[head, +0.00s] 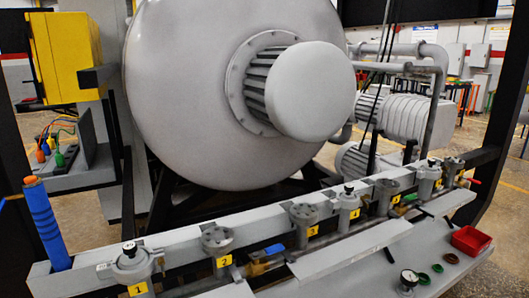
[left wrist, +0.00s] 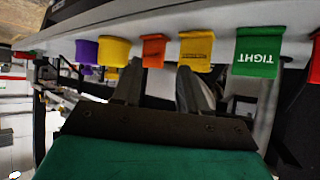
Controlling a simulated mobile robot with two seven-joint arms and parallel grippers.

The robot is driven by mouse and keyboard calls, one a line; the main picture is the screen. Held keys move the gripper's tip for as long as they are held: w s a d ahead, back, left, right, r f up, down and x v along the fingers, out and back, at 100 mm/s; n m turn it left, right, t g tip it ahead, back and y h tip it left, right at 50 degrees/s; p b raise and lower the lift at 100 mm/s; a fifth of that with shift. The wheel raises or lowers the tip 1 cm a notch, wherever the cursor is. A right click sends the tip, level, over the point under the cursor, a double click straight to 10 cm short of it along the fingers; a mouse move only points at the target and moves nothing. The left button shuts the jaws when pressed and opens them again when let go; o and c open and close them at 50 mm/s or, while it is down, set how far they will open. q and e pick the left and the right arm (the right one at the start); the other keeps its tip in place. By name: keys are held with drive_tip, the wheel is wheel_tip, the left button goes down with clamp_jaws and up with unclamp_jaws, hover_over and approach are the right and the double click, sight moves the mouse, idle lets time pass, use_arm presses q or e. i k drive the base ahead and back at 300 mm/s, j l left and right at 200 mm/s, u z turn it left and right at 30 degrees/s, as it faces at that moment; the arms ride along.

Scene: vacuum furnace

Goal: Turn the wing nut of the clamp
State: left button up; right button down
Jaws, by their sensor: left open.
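I cannot make out a wing nut or its clamp for certain in either view. In the head view, a grey manifold bar (head: 270,225) carries several round-topped ports with yellow number tags. Port 1 (head: 132,262) is at the front left and port 2 (head: 216,240) is right of it; any clamp parts there are too small to tell. My left gripper (left wrist: 158,78) shows in the left wrist view, its two dark fingers apart with nothing seen between them. Beyond its fingertips are an orange tag (left wrist: 154,50) and a yellow-orange tag (left wrist: 196,51). My right gripper is in neither view.
A green tag (left wrist: 257,52) reading TIGHT upside down hangs right of the fingers. A large grey vessel (head: 190,90) stands behind the manifold. A blue upright handle (head: 46,224) is at the left. A red tray (head: 470,240) and a gauge (head: 409,277) sit at right.

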sight(445, 168)
drive_tip(key=i+l+u, duration=0.1)
drive_tip(key=l+u, duration=0.15)
drive_tip(key=l, duration=0.15)
drive_tip(key=l+u, duration=0.3)
drive_tip(key=l, duration=0.15)
drive_tip(key=l+u, duration=0.35)
drive_tip(key=l, duration=1.45)
drive_tip(key=i, duration=0.05)
